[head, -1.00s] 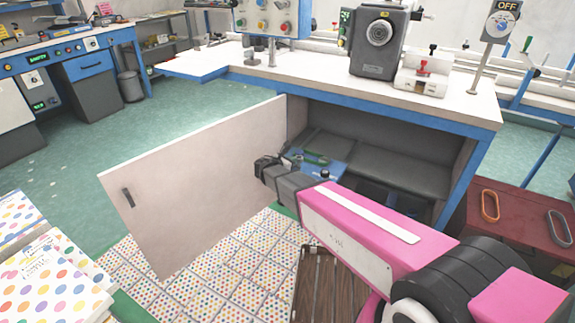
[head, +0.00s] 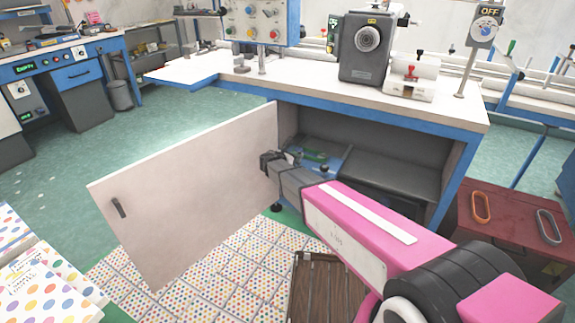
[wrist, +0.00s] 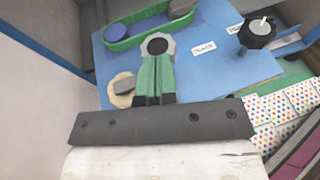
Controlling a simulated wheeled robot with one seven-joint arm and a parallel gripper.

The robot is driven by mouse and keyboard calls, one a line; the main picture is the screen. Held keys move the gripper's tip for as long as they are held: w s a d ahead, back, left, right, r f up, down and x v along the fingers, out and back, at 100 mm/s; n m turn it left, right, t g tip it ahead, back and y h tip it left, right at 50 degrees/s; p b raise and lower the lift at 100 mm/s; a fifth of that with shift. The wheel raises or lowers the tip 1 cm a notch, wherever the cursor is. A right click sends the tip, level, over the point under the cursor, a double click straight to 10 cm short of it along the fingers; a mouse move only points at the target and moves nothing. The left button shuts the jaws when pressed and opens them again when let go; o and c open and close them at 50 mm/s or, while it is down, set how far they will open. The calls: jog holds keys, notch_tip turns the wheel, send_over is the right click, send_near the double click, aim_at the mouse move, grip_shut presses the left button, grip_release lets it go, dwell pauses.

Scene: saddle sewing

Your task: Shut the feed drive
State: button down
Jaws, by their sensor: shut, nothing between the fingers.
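The feed drive appears to be the blue panel (head: 325,158) inside the open cabinet; the frames do not mark it surely. In the wrist view, this blue panel (wrist: 222,82) carries a green belt loop (wrist: 150,24), a black knob (wrist: 258,33), small white labels and a grey ring-shaped part (wrist: 158,45). The cabinet door (head: 190,195) stands wide open to the left. My gripper (head: 272,161) is shut and empty at the cabinet mouth, just right of the door's hinge side. In the wrist view its green fingers (wrist: 157,72) are together in front of the ring-shaped part; contact is unclear.
The worktop (head: 300,82) over the cabinet carries a control box (head: 262,20) and a dark machine (head: 367,45). A dark red chest (head: 510,225) stands right, a brown slatted piece (head: 318,290) in front, dotted stacks (head: 40,285) at left. Floor behind the door is open.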

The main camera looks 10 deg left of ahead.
jog(key=w+d, duration=0.2)
jog(key=w, duration=0.4)
jog(key=w+d, duration=0.2)
jog(key=w, duration=0.4)
jog(key=w+d, duration=0.3)
jog(key=w, duration=0.4)
jog(key=shift+w, duration=0.1)
jog(key=shift+a, duration=0.1)
jog(key=shift+s+a, duration=0.15)
jog(key=shift+s, duration=0.2)
jog(key=f+v, duration=0.1)
jog(key=v, duration=1.2)
jog(key=s+d+f+m+g+y, duration=0.1)
jog(key=s+d+m+g, duration=0.3)
jog(key=s+d+m, duration=0.55)
jog(key=s+d+f+m+g, duration=0.1)
jog(key=s+d+m+g, duration=0.25)
jog(key=s+d, duration=0.6)
jog(key=s+d+m+g+y, duration=0.2)
jog(key=s+d+m, duration=0.3)
jog(key=s+m, duration=0.3)
jog(key=s+d+m+g+y, duration=0.2)
jog(key=s+d+m+y, duration=0.3)
jog(key=s+m, duration=0.3)
jog(key=shift+s+d+r, duration=0.4)
jog(key=shift+s+d, duration=0.05)
jog(key=shift+s, duration=0.65)
